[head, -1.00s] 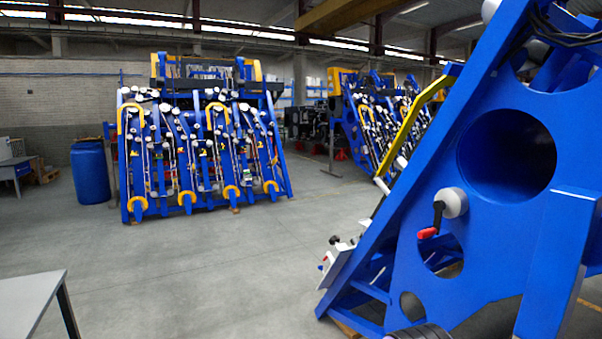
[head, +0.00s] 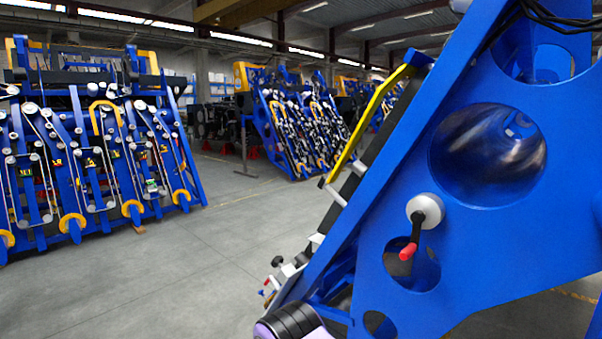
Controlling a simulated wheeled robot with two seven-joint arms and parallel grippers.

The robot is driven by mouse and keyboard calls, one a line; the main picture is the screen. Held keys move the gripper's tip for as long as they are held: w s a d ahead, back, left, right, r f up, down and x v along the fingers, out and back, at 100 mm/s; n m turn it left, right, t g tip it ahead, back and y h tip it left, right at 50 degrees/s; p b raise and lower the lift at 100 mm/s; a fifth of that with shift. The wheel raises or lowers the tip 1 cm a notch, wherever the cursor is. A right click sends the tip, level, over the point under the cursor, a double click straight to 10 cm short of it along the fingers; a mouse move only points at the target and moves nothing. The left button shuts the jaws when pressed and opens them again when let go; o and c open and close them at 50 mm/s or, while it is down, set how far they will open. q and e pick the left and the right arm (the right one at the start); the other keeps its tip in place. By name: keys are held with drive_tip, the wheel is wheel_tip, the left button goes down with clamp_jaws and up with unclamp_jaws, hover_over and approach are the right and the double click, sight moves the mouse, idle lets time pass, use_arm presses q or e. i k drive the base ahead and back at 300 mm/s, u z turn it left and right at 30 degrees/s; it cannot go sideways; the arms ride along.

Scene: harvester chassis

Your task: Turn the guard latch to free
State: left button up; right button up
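The guard latch (head: 425,210) is a round white hub with a black lever and a red grip. It sits on the face of the large blue chassis plate (head: 370,215) at the right of the head view. Its lever hangs down and slightly left, with the red tip lowest, in front of a round cutout. Neither of my grippers can be made out in the view, and nothing touches the latch.
The blue plate has a large round hole (head: 488,155) above the latch. A yellow bar (head: 368,125) runs along its sloping left edge. Other blue harvester frames (head: 90,150) stand behind on the left. Open grey floor (head: 190,265) lies between.

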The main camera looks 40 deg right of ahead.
sight(322, 183)
drive_tip(key=i, duration=2.35)
drive_tip(key=z, duration=1.3)
drive_tip(key=i, duration=1)
drive_tip(key=z, duration=2.15)
